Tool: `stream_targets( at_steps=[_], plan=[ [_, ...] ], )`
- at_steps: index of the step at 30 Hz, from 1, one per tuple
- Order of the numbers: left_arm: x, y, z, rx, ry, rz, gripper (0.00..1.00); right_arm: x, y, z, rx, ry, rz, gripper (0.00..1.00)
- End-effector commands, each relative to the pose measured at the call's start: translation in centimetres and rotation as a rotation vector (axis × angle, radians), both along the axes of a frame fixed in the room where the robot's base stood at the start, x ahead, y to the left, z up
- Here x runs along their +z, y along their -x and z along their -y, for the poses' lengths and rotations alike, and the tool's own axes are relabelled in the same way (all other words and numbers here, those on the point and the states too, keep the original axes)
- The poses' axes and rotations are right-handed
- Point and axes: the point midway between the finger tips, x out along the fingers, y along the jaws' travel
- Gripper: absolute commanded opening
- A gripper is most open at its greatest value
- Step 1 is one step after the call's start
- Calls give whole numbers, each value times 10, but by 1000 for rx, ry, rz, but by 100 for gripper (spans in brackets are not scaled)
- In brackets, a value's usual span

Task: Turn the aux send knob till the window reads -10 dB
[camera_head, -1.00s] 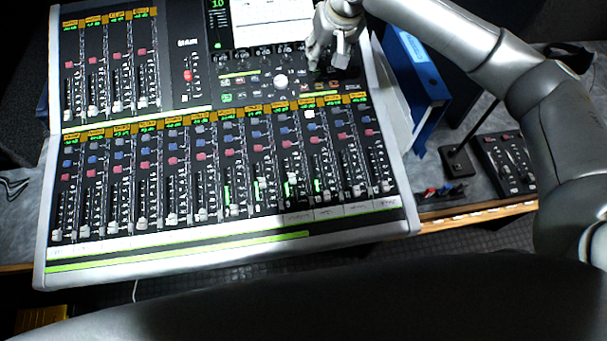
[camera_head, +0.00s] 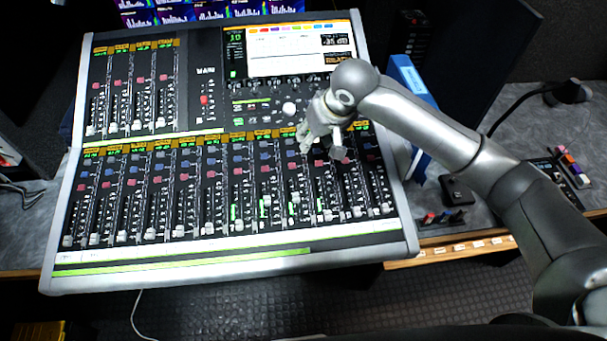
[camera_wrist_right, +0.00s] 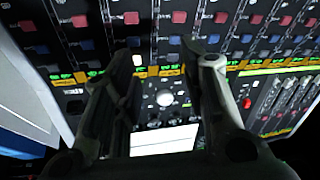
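The mixing console (camera_head: 62,240) fills the middle of the head view. A large pale round knob (camera_head: 289,108) stands below its screen; it also shows in the right wrist view (camera_wrist_right: 165,98), between the fingers but beyond them. I cannot tell whether it is the aux send knob. My right gripper (camera_head: 318,144) is over the upper part of the right-hand channel strips. Its fingers (camera_wrist_right: 165,75) are apart with nothing held. My left gripper is out of view.
The lit screen (camera_head: 285,62) is at the console's back, with a row of small knobs below it. Many faders fill the front. A blue binder (camera_head: 408,75) stands close to the console's right side. Small control boxes (camera_head: 455,190) lie on the desk at right.

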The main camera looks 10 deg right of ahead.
Motion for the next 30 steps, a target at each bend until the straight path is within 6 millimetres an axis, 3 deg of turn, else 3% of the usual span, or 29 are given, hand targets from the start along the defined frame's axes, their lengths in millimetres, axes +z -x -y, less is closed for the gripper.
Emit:
stream_targets(
  at_steps=[15,30],
  plan=[
    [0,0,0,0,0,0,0,-40,56,-32,116,-64,16,39],
    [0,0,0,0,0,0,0,-48,69,-36,132,-78,27,39]
  ],
)
